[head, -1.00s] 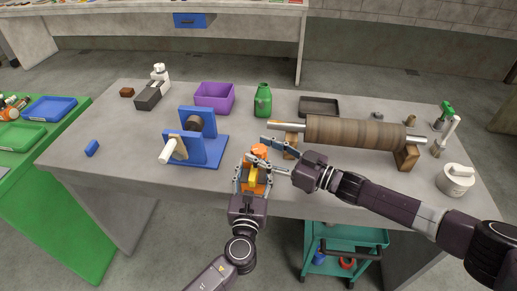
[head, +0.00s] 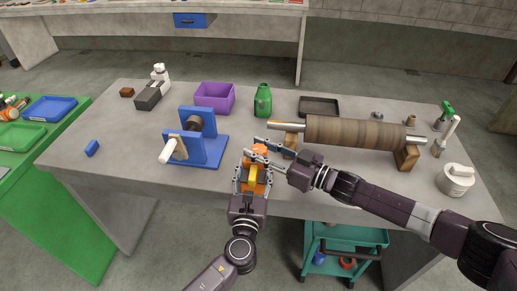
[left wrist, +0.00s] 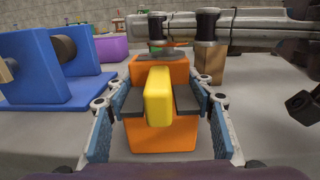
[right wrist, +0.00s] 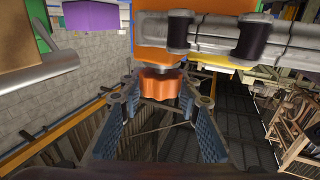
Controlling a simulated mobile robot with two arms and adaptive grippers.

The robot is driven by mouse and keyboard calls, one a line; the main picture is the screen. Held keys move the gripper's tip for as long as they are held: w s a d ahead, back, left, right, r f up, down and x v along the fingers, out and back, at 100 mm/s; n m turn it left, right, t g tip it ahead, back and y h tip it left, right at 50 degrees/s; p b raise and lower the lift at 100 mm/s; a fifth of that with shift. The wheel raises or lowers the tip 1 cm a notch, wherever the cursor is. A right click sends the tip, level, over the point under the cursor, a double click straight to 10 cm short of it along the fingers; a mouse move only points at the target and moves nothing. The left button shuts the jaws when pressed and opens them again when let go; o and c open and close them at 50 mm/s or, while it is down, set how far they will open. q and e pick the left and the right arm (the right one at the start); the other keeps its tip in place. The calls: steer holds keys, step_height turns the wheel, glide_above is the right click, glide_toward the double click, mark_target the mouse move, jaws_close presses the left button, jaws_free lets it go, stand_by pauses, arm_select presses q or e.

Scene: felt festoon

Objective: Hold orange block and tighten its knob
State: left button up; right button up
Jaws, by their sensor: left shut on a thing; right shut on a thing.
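The orange block (head: 265,175) stands at the table's front edge, with a yellow piece (left wrist: 158,95) on the side facing the left wrist camera. My left gripper (head: 252,182) is shut on the block, one finger on each side. The orange knob (head: 259,149) is at the block's far end in the head view. The right wrist view shows the lobed knob (right wrist: 160,86) beside the block (right wrist: 152,50). My right gripper (head: 262,153) comes in from the right and is shut on the knob. Its fingers partly hide the knob in the head view.
A blue stand with a roller (head: 207,152) is left of the block. A large brown roller (head: 352,132) on wooden supports is close behind my right gripper. A green bottle (head: 263,101) and purple bin (head: 214,97) stand farther back. The table's front left is mostly clear.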

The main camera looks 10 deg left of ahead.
arm_select(q)
steer(key=shift+d, duration=0.15)
arm_select(e)
steer(key=shift+s+a+r+m+t+h, duration=0.15)
steer(key=shift+m+t+h, duration=0.45)
steer(key=shift+m+t, duration=0.35)
steer(key=shift+s+a+f+m+t+h, duration=0.15)
steer(key=shift+m+t+h, duration=0.5)
steer(key=shift+t, duration=0.5)
steer(key=shift+w+d+r+m+t+h, duration=0.1)
steer(key=shift+w+d+m+t+h, duration=0.1)
steer(key=shift+m+t+h, duration=0.35)
steer(key=o, duration=1.2)
steer(key=shift+d, duration=0.1)
steer(key=shift+s+d, duration=0.1)
steer(key=shift+d, duration=0.1)
steer(key=v, duration=1.1)
steer(key=shift+s+d, duration=0.15)
steer(key=shift+s, duration=0.1)
